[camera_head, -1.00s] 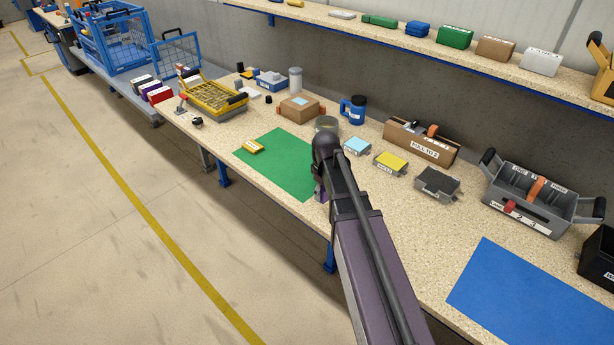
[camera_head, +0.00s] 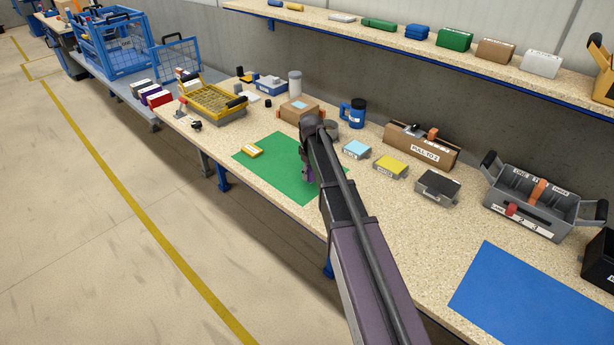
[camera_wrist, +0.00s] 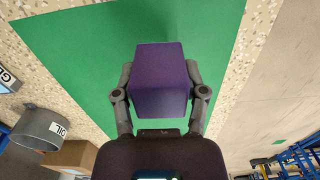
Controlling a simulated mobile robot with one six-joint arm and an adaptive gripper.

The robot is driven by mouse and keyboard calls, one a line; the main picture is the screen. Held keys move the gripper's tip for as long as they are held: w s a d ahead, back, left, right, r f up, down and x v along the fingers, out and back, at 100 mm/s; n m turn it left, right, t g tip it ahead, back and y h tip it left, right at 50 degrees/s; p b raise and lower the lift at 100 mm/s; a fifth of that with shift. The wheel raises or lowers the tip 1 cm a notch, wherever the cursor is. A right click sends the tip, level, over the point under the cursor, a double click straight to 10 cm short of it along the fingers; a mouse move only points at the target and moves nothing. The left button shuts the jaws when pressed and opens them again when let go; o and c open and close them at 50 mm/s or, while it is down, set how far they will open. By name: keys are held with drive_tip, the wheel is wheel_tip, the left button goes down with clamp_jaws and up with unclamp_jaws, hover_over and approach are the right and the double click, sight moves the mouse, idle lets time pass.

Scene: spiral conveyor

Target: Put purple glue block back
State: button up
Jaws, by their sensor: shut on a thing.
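The purple glue block (camera_wrist: 160,80) is between the two fingers of my gripper (camera_wrist: 160,92) in the wrist view, and my gripper is shut on it. The green mat (camera_wrist: 75,65) lies beneath the block in that view; I cannot tell the gap between them. In the head view my gripper (camera_head: 309,172) is over the right part of the green mat (camera_head: 275,172), mostly hidden behind my arm.
A yellow block (camera_head: 254,151) lies on the mat's left. A round grey container (camera_wrist: 38,127) and a cardboard box (camera_wrist: 70,157) are near. The blue mat (camera_head: 530,300) is bare.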

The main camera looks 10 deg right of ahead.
drive_tip(key=shift+w+a+f+b, duration=0.1)
drive_tip(key=shift+w+f+b, duration=0.2)
drive_tip(key=shift+w, duration=0.4)
drive_tip(key=shift+w+a+f+b, duration=0.1)
drive_tip(key=shift+w+f+b, duration=0.2)
drive_tip(key=shift+w, duration=0.35)
drive_tip(key=shift+s+f+b, duration=0.1)
drive_tip(key=shift+f+b, duration=1)
drive_tip(key=shift+f, duration=0.25)
drive_tip(key=o, duration=1.2)
drive_tip(key=shift+r, duration=0.15)
drive_tip(key=r+p, duration=0.6)
drive_tip(key=r, duration=0.1)
drive_tip(key=r+p, duration=0.6)
drive_tip(key=p, duration=0.1)
drive_tip(key=shift+d+r, duration=0.2)
drive_tip(key=shift+r, duration=0.15)
drive_tip(key=shift+s, duration=0.1)
